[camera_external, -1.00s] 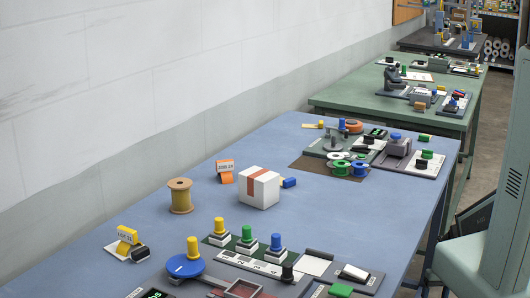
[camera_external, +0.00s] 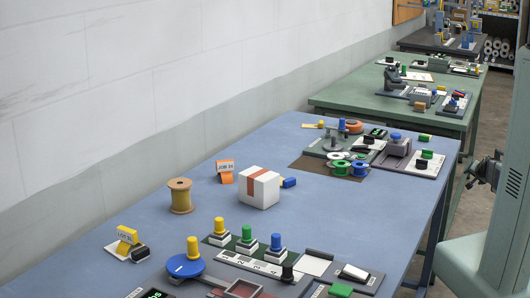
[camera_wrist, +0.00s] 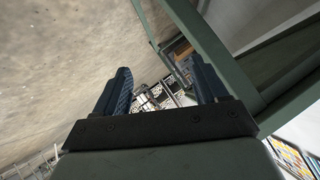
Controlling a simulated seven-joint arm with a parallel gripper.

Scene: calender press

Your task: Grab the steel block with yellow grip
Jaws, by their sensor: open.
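The steel block with yellow grip (camera_external: 217,239) stands at the left end of a row on a dark green strip on the blue table, in the external view. Its yellow knob points up. Blocks with a green grip (camera_external: 246,243) and a blue grip (camera_external: 274,250) stand to its right. My gripper (camera_wrist: 162,88) shows two blue fingers spread apart with nothing between them in the wrist view. In the external view part of my gripper (camera_external: 486,170) shows beyond the table's right edge, far from the block. The wrist view does not show the block.
A blue disc with a yellow knob (camera_external: 187,264) stands in front of the row. A white box with a red stripe (camera_external: 259,188), a wooden spool (camera_external: 180,197) and an orange job sign (camera_external: 225,177) stand behind it. The middle of the blue table (camera_external: 330,215) is mostly clear.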

